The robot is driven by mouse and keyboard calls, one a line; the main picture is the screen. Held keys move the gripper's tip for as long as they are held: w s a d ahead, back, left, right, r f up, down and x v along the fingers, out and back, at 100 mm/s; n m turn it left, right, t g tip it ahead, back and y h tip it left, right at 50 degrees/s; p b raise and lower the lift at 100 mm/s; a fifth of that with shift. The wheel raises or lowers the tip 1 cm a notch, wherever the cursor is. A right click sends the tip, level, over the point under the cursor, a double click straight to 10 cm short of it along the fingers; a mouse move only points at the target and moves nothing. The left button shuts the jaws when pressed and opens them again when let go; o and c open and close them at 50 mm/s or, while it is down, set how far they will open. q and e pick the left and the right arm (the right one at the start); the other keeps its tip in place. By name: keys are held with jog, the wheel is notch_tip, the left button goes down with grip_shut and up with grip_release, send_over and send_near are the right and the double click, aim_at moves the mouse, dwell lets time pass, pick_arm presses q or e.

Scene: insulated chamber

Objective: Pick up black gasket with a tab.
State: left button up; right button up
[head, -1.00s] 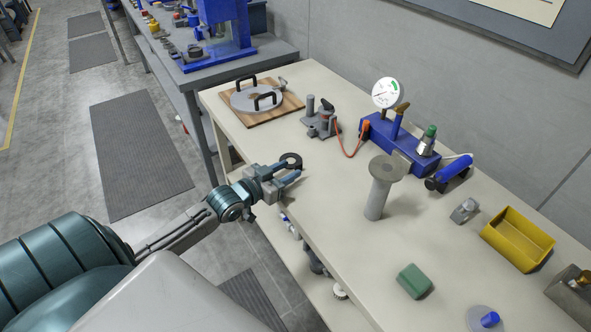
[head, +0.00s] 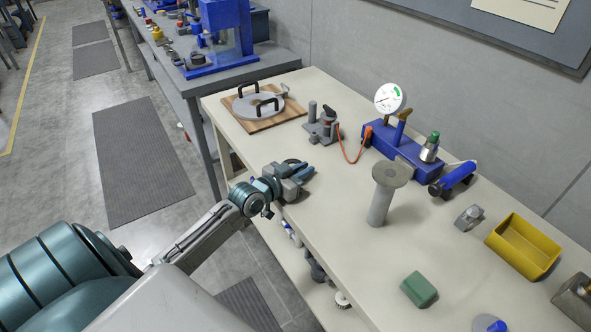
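The black gasket (head: 291,162) shows as a small dark arc near the left edge of the pale workbench, just beyond my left gripper. Most of it, including any tab, is hidden behind the gripper. My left gripper (head: 303,172) is low over the bench, with its fingers at the gasket and pointing right. I cannot tell whether the fingers are closed on it or only beside it. My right gripper is not in view.
Beyond the gripper stand a small grey fixture (head: 322,128) and a round lidded plate with black handles (head: 259,104). To the right are a grey pedestal (head: 382,198), a blue gauge block (head: 400,150), a green block (head: 419,289) and a yellow bin (head: 522,246). Bench between gripper and pedestal is clear.

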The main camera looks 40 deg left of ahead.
pick_arm(q)
grip_shut()
